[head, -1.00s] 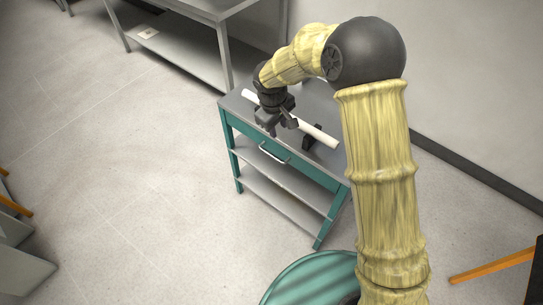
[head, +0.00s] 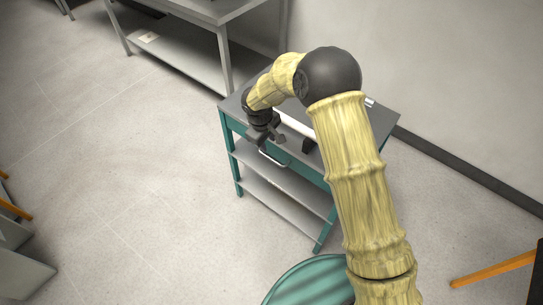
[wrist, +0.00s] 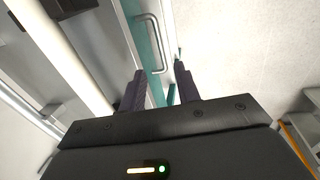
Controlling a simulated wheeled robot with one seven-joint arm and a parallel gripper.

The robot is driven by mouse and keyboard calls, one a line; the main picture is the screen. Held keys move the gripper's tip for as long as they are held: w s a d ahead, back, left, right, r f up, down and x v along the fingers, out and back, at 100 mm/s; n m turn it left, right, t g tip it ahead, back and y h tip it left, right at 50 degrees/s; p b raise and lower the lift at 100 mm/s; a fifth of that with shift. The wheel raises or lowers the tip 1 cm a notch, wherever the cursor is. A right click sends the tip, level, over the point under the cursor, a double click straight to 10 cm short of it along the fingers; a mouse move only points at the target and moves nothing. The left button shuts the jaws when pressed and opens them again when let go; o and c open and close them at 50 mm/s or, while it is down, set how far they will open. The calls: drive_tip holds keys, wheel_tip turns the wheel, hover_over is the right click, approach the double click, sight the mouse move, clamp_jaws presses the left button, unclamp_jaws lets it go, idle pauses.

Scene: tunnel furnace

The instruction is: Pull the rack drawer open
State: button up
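The teal rack (head: 236,168) has a grey top and open shelves below. Its drawer front (head: 298,169) is level with the frame and looks closed. A silver bar handle (head: 272,161) is on the drawer front, and the handle also shows in the wrist view (wrist: 161,44). My gripper (head: 266,138) is above and in front of the rack's front edge, close to the handle. In the wrist view my gripper's (wrist: 160,73) two dark fingers are apart with nothing held. The handle appears just beyond the fingertips, and I see no contact.
A white tube (wrist: 66,58) lies along the rack top, with a black block (head: 309,146) beside it. A grey metal table (head: 200,50) stands behind to the left. The floor (head: 120,190) left of the rack is clear. A round teal seat (head: 300,280) is in front.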

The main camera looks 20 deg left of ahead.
sight(272, 159)
drive_tip(key=f, duration=0.4)
drive_tip(key=w+f, duration=0.1)
drive_tip(key=f, duration=0.2)
drive_tip(key=w+d+f+p, duration=0.1)
drive_tip(key=f, duration=0.3)
drive_tip(key=shift+f, duration=0.3)
clamp_jaws()
